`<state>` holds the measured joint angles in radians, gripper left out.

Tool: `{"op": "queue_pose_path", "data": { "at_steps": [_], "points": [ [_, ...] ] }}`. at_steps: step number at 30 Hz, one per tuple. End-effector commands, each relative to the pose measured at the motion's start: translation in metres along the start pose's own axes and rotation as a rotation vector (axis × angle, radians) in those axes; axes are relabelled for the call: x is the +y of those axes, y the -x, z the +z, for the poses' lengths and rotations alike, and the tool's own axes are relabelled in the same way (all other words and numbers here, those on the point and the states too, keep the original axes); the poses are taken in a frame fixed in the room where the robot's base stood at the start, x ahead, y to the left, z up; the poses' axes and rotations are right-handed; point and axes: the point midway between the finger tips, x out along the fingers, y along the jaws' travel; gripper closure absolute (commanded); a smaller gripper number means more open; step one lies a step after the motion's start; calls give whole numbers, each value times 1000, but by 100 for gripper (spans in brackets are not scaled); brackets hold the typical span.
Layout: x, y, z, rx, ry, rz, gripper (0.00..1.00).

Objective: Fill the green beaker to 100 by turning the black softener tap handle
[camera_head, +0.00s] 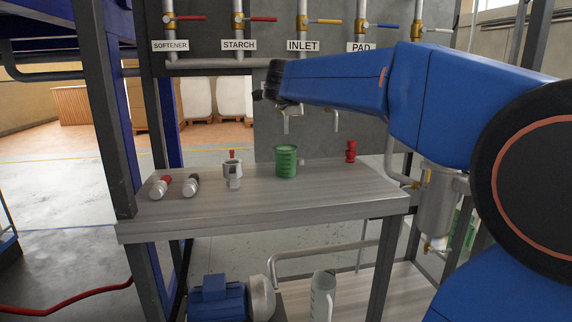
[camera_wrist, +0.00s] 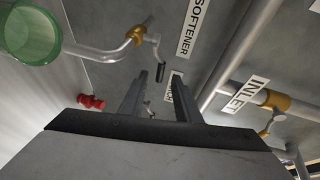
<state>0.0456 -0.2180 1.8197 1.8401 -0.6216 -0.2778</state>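The green beaker (camera_head: 286,163) stands upright on the bench, below a bent metal spout (camera_head: 286,127). In the wrist view the beaker (camera_wrist: 30,38) is at the upper left, close to a pipe end; its fill level cannot be read. A brass tap (camera_wrist: 137,36) there has a bent metal lever ending in a black handle (camera_wrist: 160,72). My gripper (camera_wrist: 159,82) is open, with the black handle showing just beyond and between its fingertips; no contact is visible. In the head view my gripper (camera_head: 262,96) is above and left of the beaker, and my arm hides the tap.
The bench (camera_head: 330,190) also holds bottles (camera_head: 190,185), a grey-white fitting (camera_head: 233,175) and a red item (camera_head: 350,151). Labelled pipes with coloured levers line the wall behind, including the SOFTENER sign (camera_head: 170,46).

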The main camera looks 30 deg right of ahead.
Motion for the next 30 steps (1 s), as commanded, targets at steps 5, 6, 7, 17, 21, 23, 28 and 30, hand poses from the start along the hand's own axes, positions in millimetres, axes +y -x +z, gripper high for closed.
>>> {"op": "queue_pose_path", "data": {
  "at_steps": [5,6,7,17,21,23,28,30],
  "points": [
    [-1,18,0,-1,0,-1,70],
    [0,22,0,-2,1,-1,70],
    [0,25,0,-1,1,-1,70],
    [-1,57,0,-2,1,-1,70],
    [0,70,0,-1,0,-1,70],
    [0,76,1,-2,1,-1,70],
    [0,92,0,-2,0,-1,70],
    [0,99,0,-1,0,0,70]
  ]
}}
